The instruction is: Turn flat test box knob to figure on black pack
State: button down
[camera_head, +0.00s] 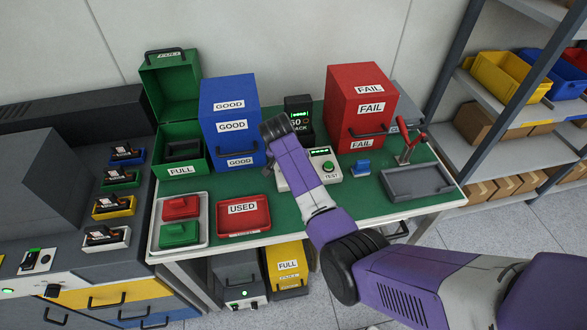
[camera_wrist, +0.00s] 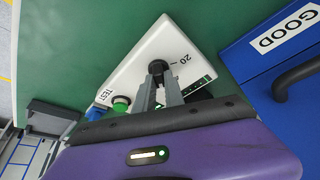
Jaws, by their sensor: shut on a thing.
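The flat white test box (camera_head: 338,173) lies on the green bench top, with a green TEST button (camera_head: 328,166) and a lit green display (camera_head: 319,152). The wrist view shows the box (camera_wrist: 142,52) close up, with a black knob (camera_wrist: 158,67) and the figure 20 beside a short mark. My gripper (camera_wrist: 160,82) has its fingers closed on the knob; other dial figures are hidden. The black pack (camera_head: 298,104) stands behind the box with green lights and a partly covered label that seems to read 60. My arm hides the knob in the head view.
A blue GOOD box (camera_head: 228,108) stands left of the pack and a red FAIL box (camera_head: 358,90) right of it. A red USED tray (camera_head: 246,225), a grey tray (camera_head: 415,182) and a red-handled clamp (camera_head: 408,147) are on the bench. Bare green surface lies in front of the test box.

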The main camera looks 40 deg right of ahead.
jog(key=m+g+b, duration=0.1)
jog(key=m+b, duration=0.1)
jog(key=m, duration=0.1)
jog(key=shift+w+h, duration=0.2)
jog(key=shift+h, duration=0.1)
jog(key=shift+m+g+b, duration=0.4)
jog(key=shift+m+b, duration=0.4)
jog(key=shift+m, duration=0.2)
jog(key=shift+r, duration=0.1)
jog(key=c, duration=1.4)
grip_release()
jog(key=shift+c, duration=0.2)
jog(key=b+v, duration=0.1)
jog(key=v, duration=0.6)
jog(key=shift+r, duration=0.35)
